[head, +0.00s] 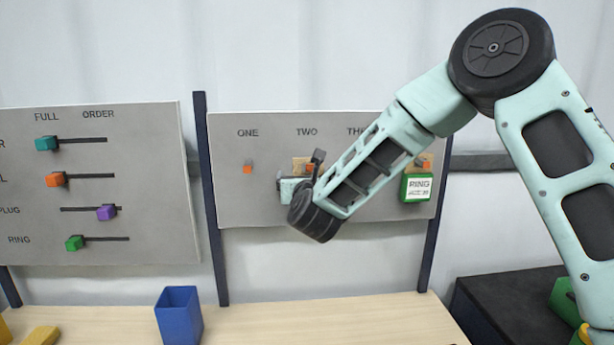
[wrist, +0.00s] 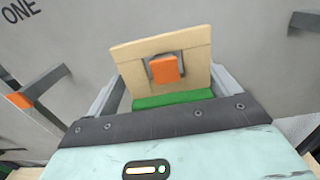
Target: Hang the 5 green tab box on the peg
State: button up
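The green tab box (wrist: 172,100) shows in the wrist view as a green edge between the fingers of my gripper (wrist: 168,88). Its tan tab (wrist: 125,55) stands up from it. The orange tip of the peg (wrist: 164,70) shows through the tab's hole. In the head view my gripper (head: 290,188) is at the panel below the label TWO. The tan tab and the orange peg tip (head: 309,168) show just above it. The fingers appear shut on the box's sides. Most of the box is hidden by my gripper and wrist.
Peg ONE (head: 247,168) is bare. A green box labelled RING (head: 417,187) hangs under THREE, near my forearm. A slider board (head: 130,200) stands at left. A blue bin (head: 179,316) stands on the table (head: 320,322). A dark box (head: 500,300) is at lower right.

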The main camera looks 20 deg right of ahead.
jog(key=shift+w+d+f+h, duration=0.15)
jog(key=shift+w+d, duration=0.1)
jog(key=shift+d, duration=0.25)
jog(key=shift+w+d+f+h, duration=0.15)
jog(key=shift+w+d, duration=0.1)
jog(key=shift+d, duration=0.25)
jog(key=shift+r, duration=0.1)
jog(key=a+r+b+v, duration=0.1)
jog(key=b+v, duration=0.7)
jog(key=v, duration=1.1)
jog(key=s+a+f+n+g+y, duration=0.5)
jog(key=a+f+n, duration=0.1)
jog(key=n, duration=0.7)
jog(key=s+a+f+n+g+y, duration=0.4)
jog(key=s+a+f+n, duration=0.15)
jog(key=n, duration=0.65)
jog(key=s+d+f+n+g+h, duration=0.2)
jog(key=s+d+f+n+g, duration=0.1)
jog(key=s+n, duration=0.5)
jog(key=s+d+f+n+g+h, duration=0.2)
jog(key=s+d+f+n+g, duration=0.2)
jog(key=n, duration=0.8)
jog(key=s+d+g, duration=0.2)
jog(key=s, duration=0.2)
jog(key=shift+s+d+n+h, duration=0.15)
jog(key=shift+s+n+h, duration=0.15)
jog(key=shift+n, duration=0.1)
